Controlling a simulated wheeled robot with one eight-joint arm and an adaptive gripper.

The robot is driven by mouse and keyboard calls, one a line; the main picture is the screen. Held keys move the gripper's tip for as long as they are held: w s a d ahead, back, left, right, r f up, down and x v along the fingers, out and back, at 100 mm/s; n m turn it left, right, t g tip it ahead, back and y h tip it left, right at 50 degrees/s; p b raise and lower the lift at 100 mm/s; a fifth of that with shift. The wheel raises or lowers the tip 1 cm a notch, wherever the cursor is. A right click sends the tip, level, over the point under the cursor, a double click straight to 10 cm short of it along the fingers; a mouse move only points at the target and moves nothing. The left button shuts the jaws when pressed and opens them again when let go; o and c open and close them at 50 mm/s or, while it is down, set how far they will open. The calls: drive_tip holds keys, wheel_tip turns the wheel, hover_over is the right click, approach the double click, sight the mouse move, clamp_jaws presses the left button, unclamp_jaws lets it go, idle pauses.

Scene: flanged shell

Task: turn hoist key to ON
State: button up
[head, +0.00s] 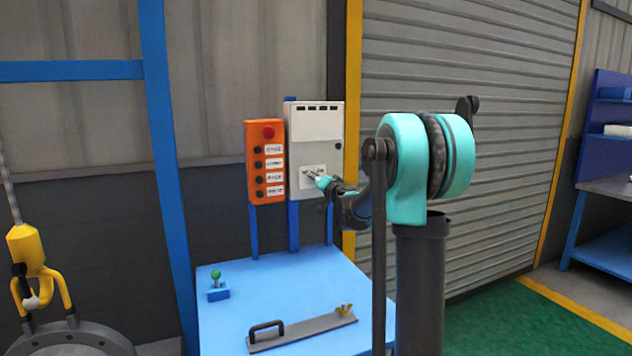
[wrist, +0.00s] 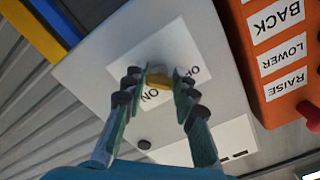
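The hoist key (wrist: 159,81) is a small yellow piece on a white label plate (wrist: 174,45) in the wrist view. The word ON shows below it, and a partly covered OFF to its right. My gripper (wrist: 163,76) has one fingertip on each side of the key, close to its ends. I cannot tell whether the fingers press on it. In the head view my gripper (head: 316,177) reaches the label on the grey control box (head: 318,124). The key is too small to make out there.
An orange button panel (head: 264,130) with a red button stands just left of the box. Below is a blue table (head: 240,318) with a green-knobbed lever (head: 217,286) and a handled bar (head: 302,329). A yellow hoist hook (head: 30,255) hangs at far left.

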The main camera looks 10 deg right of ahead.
clamp_jaws()
drive_tip(key=shift+m, duration=0.3)
drive_tip(key=m, duration=0.7)
drive_tip(key=shift+m, duration=0.4)
drive_tip(key=m, duration=0.4)
drive_tip(key=shift+m, duration=0.3)
drive_tip(key=m, duration=0.4)
drive_tip(key=shift+r+m, duration=0.1)
drive_tip(key=shift+m, duration=0.2)
